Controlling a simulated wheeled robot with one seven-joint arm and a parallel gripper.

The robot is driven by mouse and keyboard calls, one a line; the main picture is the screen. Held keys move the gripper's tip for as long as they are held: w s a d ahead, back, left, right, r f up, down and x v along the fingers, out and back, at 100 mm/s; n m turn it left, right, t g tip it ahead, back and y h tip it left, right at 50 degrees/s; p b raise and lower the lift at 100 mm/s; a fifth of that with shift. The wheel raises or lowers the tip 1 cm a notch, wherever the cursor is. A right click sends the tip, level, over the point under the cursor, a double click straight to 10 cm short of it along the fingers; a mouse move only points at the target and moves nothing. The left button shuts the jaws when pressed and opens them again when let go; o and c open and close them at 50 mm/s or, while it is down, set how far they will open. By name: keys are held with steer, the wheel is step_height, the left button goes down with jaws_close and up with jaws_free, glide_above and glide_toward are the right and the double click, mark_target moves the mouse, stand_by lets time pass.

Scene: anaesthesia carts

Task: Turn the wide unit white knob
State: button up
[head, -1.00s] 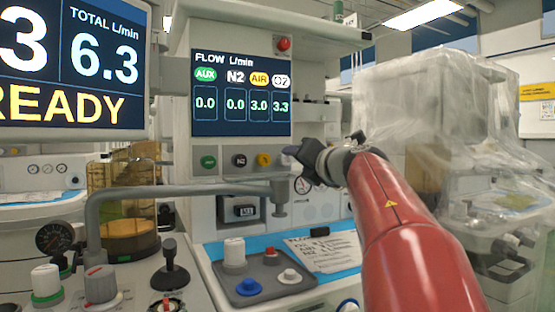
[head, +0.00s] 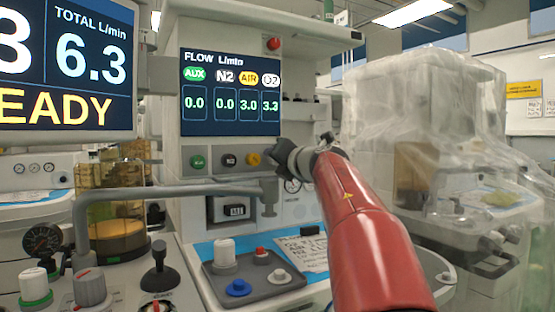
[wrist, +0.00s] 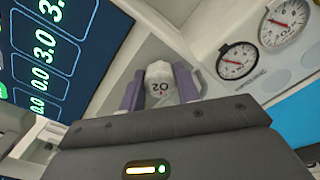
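In the wrist view a white knob marked O2 (wrist: 159,84) stands between the two purple fingers of my gripper (wrist: 160,92). The fingers sit one on each side of it and look parted; I cannot tell whether they touch it. In the head view my gripper (head: 271,154) reaches the right end of the knob row under the flow screen (head: 230,92) and hides the white knob there. The screen reads 3.3 under O2. Left of the gripper are a yellow knob (head: 253,159), a black knob (head: 229,160) and a green knob (head: 198,162).
Two gauges (wrist: 237,60) lie beside the knob. A grey pipe (head: 165,191) crosses below the row. A grey tray (head: 262,288) with white, blue and red knobs lies lower. A plastic-covered machine (head: 425,130) stands at the right.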

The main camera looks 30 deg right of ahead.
steer(key=shift+c, duration=1.2)
steer(key=shift+r+m+p, duration=0.3)
steer(key=shift+m+p, duration=0.3)
steer(key=shift+p, duration=0.55)
steer(key=shift+f+m+p, duration=0.2)
steer(key=shift+m+p, duration=0.5)
steer(key=shift+m, duration=0.1)
steer(key=shift+f, duration=0.1)
steer(key=o, duration=1)
steer(key=shift+c, duration=0.2)
steer(key=s+b, duration=0.1)
steer(key=s, duration=0.7)
steer(key=shift+d, duration=0.15)
steer(key=shift+w, duration=0.1)
